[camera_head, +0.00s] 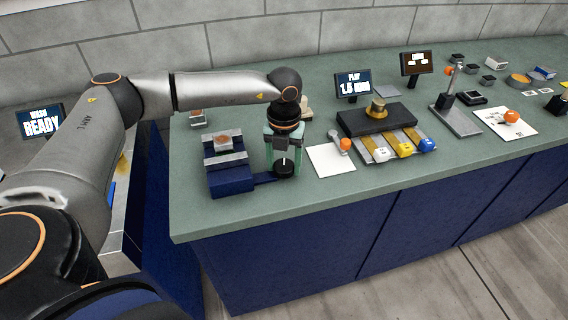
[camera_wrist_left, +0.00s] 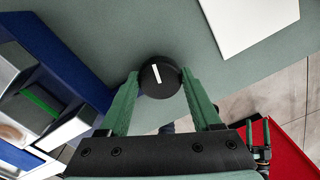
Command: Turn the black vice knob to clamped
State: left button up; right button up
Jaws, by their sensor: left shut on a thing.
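The black vice knob (camera_head: 284,168) sits on the counter at the right end of a dark blue arm of the vice. My left gripper (camera_head: 284,160) points down over the knob, with its green fingers on either side of it. In the left wrist view the knob (camera_wrist_left: 160,77) is round with a white pointer line, and it lies between the fingertips of my left gripper (camera_wrist_left: 160,85). The blue vice (camera_head: 228,170) has grey metal jaws with a small copper-coloured piece on top. The wrist view shows part of the vice (camera_wrist_left: 45,100) at left.
A white sheet (camera_head: 325,163) with an orange-tipped tool lies right of the knob. Further right are a black fixture (camera_head: 375,122) with coloured tabs, a display reading "PLAY 1.5", and a stand (camera_head: 452,117). The counter's front edge is close to the knob.

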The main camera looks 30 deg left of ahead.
pick_arm(q)
jog(key=m+b, duration=0.1)
jog(key=m, duration=0.5)
jog(key=shift+b, duration=0.3)
jog(key=m+b, duration=0.2)
jog(key=m, duration=0.4)
jog(key=shift+m, duration=0.4)
jog(key=m+b, duration=0.1)
jog(key=m, duration=0.3)
jog(key=shift+m, duration=0.3)
jog(key=m+b, duration=0.1)
jog(key=m, duration=0.3)
jog(key=shift+m+b, duration=0.3)
jog(key=shift+m, duration=1)
jog(key=shift+r+m, duration=0.1)
jog(key=shift+m, duration=0.2)
jog(key=o, duration=1.4)
jog(key=shift+c, duration=0.2)
